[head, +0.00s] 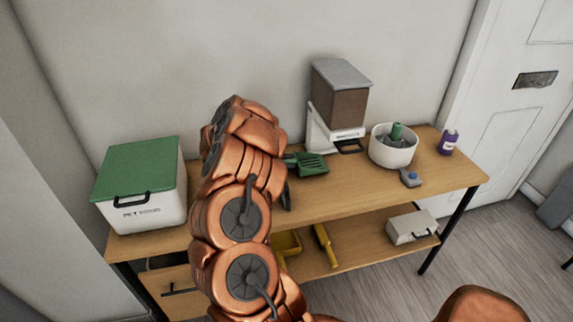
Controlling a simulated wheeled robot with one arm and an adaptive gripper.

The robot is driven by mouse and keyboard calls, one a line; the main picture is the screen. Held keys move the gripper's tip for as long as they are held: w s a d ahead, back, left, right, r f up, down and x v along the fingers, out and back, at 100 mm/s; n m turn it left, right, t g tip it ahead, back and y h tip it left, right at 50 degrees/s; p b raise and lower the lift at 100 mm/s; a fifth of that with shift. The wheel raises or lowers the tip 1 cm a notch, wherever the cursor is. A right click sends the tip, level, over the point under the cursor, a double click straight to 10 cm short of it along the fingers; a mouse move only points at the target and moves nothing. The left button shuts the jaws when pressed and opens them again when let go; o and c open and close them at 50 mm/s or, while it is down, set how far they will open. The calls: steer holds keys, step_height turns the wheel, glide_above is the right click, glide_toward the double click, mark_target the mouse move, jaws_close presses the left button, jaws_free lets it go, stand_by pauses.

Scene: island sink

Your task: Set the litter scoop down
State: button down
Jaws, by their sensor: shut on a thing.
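The green litter scoop (312,165) shows its slotted head just right of my arm, over the middle of the wooden table top. Its handle runs left behind my arm, where it is mostly hidden. My gripper (287,178) is largely hidden behind my copper-coloured arm; only a dark part of it shows below the scoop. It is shut on the scoop. The scoop is at or close to the table surface; I cannot tell whether it touches.
A green-lidded white pet box (140,212) stands left on the table (340,196). A feeder (338,105), white bowl (392,152), blue-buttoned device (411,178) and purple bottle (448,143) stand right. The lower shelf holds yellow tools (325,246) and a white box (411,227). The table's front middle is clear.

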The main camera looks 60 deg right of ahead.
steer(key=shift+f, duration=0.5)
steer(key=shift+f, duration=0.2)
steer(key=c, duration=0.9)
jaws_free()
steer(key=shift+c, duration=0.2)
steer(key=shift+r, duration=0.15)
